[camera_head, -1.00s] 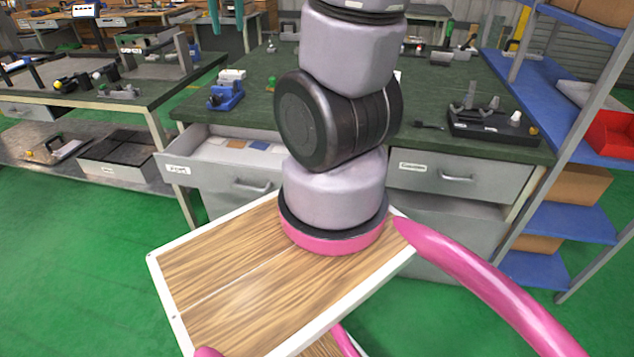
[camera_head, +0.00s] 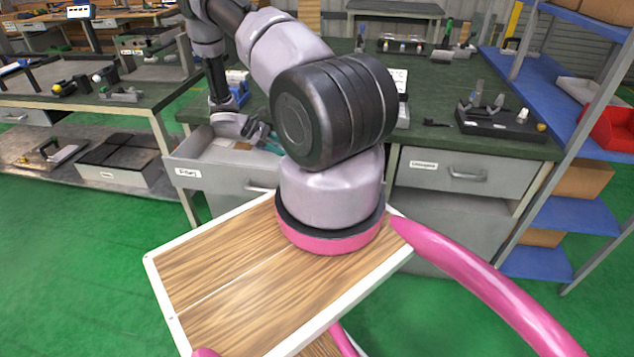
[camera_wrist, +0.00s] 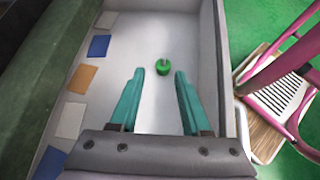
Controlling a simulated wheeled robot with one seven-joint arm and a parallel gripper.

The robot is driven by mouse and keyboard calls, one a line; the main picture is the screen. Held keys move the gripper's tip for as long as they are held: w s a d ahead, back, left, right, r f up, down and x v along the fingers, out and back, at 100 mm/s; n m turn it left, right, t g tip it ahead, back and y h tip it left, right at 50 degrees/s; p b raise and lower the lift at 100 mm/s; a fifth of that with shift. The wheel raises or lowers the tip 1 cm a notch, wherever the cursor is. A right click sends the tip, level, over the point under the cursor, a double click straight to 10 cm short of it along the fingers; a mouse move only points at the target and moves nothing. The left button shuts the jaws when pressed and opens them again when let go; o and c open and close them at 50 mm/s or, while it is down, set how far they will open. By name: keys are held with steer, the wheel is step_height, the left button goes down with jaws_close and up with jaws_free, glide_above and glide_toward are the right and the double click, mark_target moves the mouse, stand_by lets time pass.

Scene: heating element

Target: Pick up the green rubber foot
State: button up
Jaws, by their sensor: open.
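The green rubber foot (camera_wrist: 163,66) is a small round green piece with a short stub on top. It lies on the white floor of the open drawer (camera_wrist: 204,60) in the wrist view, ahead of my gripper (camera_wrist: 155,75) and about midway between its two teal fingers. The fingers are spread apart and hold nothing. In the head view my gripper (camera_head: 262,138) is over the open drawer (camera_head: 180,165) at the left of the bench. The foot cannot be made out in the head view.
Several flat orange, blue and white pieces (camera_wrist: 80,79) lie along the drawer's left side. The drawer walls stand close on both sides. The green bench top (camera_head: 425,115) holds a blue device (camera_head: 240,88) behind my arm and a black tray (camera_head: 500,124) at right.

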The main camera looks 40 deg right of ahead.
steer(key=s+f, duration=0.1)
steer(key=f, duration=0.1)
steer(key=s+d+f+n, duration=0.1)
steer(key=f, duration=0.1)
steer(key=s+d+f+n+h, duration=0.1)
steer(key=f, duration=0.1)
steer(key=shift+d+f+g, duration=0.15)
steer(key=shift+f+g, duration=0.15)
steer(key=shift+f, duration=0.1)
steer(key=x, duration=1)
steer(key=shift+s+d, duration=0.2)
steer(key=shift+c, duration=0.4)
jaws_close()
